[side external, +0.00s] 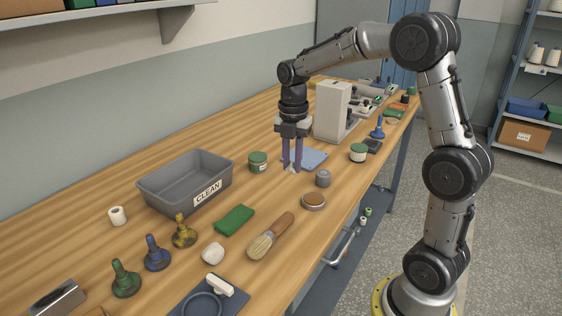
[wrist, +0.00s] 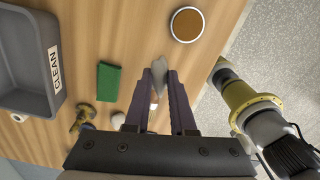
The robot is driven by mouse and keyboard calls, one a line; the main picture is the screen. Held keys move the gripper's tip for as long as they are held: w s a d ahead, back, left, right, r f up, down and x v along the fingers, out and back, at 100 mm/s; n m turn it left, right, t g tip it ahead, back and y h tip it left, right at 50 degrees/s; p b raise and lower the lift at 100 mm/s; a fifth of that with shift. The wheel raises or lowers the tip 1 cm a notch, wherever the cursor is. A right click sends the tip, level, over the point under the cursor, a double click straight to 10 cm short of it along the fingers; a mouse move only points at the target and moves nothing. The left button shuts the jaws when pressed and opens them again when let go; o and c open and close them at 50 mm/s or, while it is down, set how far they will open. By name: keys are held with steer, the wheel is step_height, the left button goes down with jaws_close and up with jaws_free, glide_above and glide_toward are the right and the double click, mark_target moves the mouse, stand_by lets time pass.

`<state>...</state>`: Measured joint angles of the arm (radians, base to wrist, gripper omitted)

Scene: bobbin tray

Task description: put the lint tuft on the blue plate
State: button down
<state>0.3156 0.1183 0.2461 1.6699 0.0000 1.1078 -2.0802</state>
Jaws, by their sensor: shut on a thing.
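My gripper (side external: 292,167) points down over the table and is shut on a small grey-white lint tuft (side external: 291,169). In the wrist view the tuft (wrist: 158,66) shows as a pointed grey piece between the two purple fingertips (wrist: 159,76). The blue plate (side external: 314,158) is a flat light-blue square just behind and to the right of the fingers in the side view. The fingers hide part of its left side. The tuft appears in front of the plate, low over the wood; whether it touches the table I cannot tell.
A green-lidded jar (side external: 258,163) stands left of my gripper. A grey cylinder (side external: 323,178) and a round brown-topped tin (side external: 313,200) stand to the right. A grey CLEAN bin (side external: 184,183), green pad (side external: 234,220) and brush (side external: 270,236) lie nearer. A white machine (side external: 332,110) stands behind.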

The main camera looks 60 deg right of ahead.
steer(key=shift+s+a+r, duration=0.1)
steer(key=shift+s+r, duration=0.05)
steer(key=shift+s, duration=0.25)
steer(key=shift+s+r, duration=0.1)
steer(key=shift+r, duration=0.1)
steer(key=d+r, duration=0.1)
steer(key=d, duration=0.5)
steer(key=m, duration=0.2)
glide_above(308, 162)
steer(key=s, duration=0.1)
steer(key=f, duration=0.8)
steer(key=shift+a+f, duration=0.2)
steer(key=shift+a, duration=0.2)
steer(key=shift+w+d+f, duration=0.3)
steer(key=shift+w+f, duration=0.1)
steer(key=shift+f, duration=1.8)
